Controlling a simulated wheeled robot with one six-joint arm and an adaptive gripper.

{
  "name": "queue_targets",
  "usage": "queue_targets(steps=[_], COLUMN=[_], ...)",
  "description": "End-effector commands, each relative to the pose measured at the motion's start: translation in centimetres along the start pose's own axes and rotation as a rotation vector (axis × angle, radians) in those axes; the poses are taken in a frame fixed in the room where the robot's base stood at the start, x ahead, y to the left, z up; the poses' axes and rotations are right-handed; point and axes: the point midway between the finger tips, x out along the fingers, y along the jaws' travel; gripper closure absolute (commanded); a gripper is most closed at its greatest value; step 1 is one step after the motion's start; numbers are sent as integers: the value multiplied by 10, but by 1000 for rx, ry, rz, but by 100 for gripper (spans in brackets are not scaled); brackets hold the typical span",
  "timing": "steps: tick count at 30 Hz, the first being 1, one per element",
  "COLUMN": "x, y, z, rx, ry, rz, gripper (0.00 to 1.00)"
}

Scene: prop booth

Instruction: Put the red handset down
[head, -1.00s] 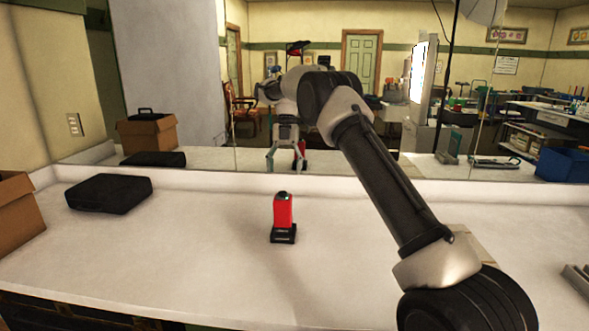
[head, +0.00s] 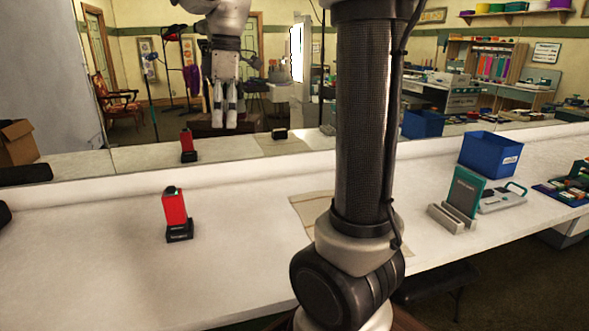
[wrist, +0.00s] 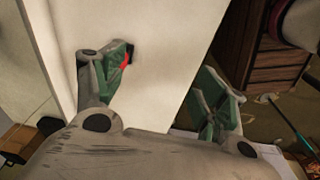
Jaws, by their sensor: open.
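The red handset (head: 174,208) stands upright in a small black base (head: 179,231) on the white counter, left of my arm in the head view. In the wrist view a sliver of the red handset (wrist: 126,62) shows beside the left finger, which hides most of it. My gripper (wrist: 172,85) is open, its green-padded fingers wide apart with nothing between them. It is above the counter, apart from the handset. In the head view a gripper hangs at upper left; I cannot tell if it is a reflection.
A mirror behind the counter repeats the handset. A beige mat (head: 312,207) lies partly behind my arm. At right stand a blue bin (head: 490,155), a teal panel in a grey holder (head: 464,192) and a grey-teal case (head: 502,198). The counter around the handset is clear.

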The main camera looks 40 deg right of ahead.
Motion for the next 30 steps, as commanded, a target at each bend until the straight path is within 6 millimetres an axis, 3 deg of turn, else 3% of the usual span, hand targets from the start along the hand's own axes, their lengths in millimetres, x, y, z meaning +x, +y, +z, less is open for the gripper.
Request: queue_targets(steps=[1, 6, 13, 19, 30], x=[-4, 5, 39, 59, 60], y=[-21, -83, -147, -169, -171], z=[16, 65, 115, 133, 134], rx=[103, 485, 912, 1080, 1098], ry=[10, 63, 166, 216, 221], rz=[32, 128, 214, 238, 238], gripper=[28, 28, 28, 28, 28])
